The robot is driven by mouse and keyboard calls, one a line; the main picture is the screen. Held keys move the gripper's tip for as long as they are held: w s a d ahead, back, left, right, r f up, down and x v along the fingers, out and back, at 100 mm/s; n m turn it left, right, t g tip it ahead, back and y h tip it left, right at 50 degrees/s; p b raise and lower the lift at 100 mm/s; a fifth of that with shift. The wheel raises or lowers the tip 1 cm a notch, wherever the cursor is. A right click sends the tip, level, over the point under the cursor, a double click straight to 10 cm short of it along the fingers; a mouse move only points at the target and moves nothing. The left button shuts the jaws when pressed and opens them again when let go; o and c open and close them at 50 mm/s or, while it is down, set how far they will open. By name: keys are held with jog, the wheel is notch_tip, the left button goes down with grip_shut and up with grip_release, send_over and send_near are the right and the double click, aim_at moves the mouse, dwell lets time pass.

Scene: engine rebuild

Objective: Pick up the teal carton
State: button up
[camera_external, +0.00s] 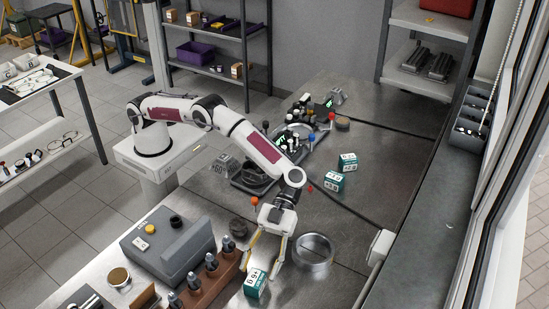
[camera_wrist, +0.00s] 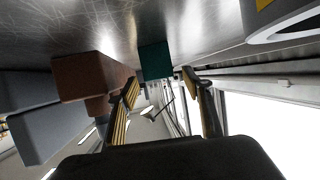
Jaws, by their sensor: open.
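A teal and white carton (camera_external: 256,284) stands on the metal bench near the front edge of the external view. My gripper (camera_external: 260,267) is open and points down close to this carton, with nothing between its fingers that I can make out. In the wrist view the teal carton (camera_wrist: 155,61) shows just beyond the open fingertips (camera_wrist: 160,83), roughly between them; contact cannot be told. Two more teal and white cartons, a nearer one (camera_external: 334,182) and a farther one (camera_external: 347,162), stand further back on the bench.
A metal ring (camera_external: 313,264) lies right of my gripper. A brown block (camera_external: 218,274) holding several dark tools stands just left of the carton; a brown block also shows in the wrist view (camera_wrist: 88,75). A grey case (camera_external: 168,250) is further left. Bench space behind the ring is clear.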

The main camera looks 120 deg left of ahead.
aim_at(257, 275)
jog(key=shift+x, duration=1.65)
jog(key=c, duration=1.2)
